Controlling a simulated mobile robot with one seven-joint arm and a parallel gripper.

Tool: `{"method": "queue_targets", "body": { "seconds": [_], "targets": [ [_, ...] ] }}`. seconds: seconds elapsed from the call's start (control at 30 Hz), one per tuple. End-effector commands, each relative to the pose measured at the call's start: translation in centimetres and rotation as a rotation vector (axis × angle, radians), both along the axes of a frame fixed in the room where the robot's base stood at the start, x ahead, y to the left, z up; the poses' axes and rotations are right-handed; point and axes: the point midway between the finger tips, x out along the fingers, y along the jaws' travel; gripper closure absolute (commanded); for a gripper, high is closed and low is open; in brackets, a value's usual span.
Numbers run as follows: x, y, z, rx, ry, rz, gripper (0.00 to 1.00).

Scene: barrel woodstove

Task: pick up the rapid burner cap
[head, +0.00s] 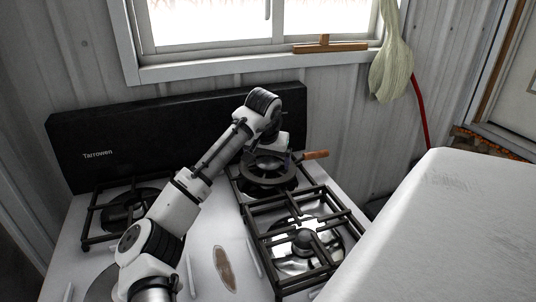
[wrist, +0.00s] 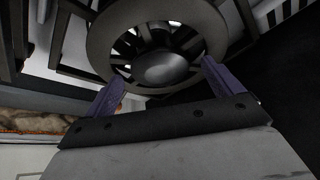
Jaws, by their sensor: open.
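A dark, rounded cap (wrist: 165,69), which looks like the rapid burner cap, sits at the middle of a wide dark slotted ring (wrist: 205,18) in the wrist view. In the head view that ring (head: 268,180) lies on the back right burner, and my arm partly covers it. My gripper (wrist: 163,72) is open, its two purple fingers on either side of the cap in the picture. In the head view my gripper (head: 272,157) is low over the ring, its fingers mostly hidden. I cannot tell whether the fingers touch anything.
A wooden handle (head: 316,155) sticks out right of the ring. The front right burner has a grate (head: 255,220) and a cap (head: 304,240). Another grate (head: 90,220) is at left. The black Tarrowen backguard (head: 110,130) stands behind; a white surface (head: 450,220) is at right.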

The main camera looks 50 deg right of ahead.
Motion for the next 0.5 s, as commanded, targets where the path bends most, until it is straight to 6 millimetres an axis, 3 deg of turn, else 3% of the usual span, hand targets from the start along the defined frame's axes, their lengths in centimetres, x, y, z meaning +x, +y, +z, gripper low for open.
{"method": "queue_targets", "body": {
  "seconds": [0.23,0.5],
  "targets": [
    [0.05,-0.05,-0.16,-0.001,0.000,0.000,0.10],
    [0.03,-0.04,-0.13,-0.001,0.000,0.000,0.45]
  ]
}}
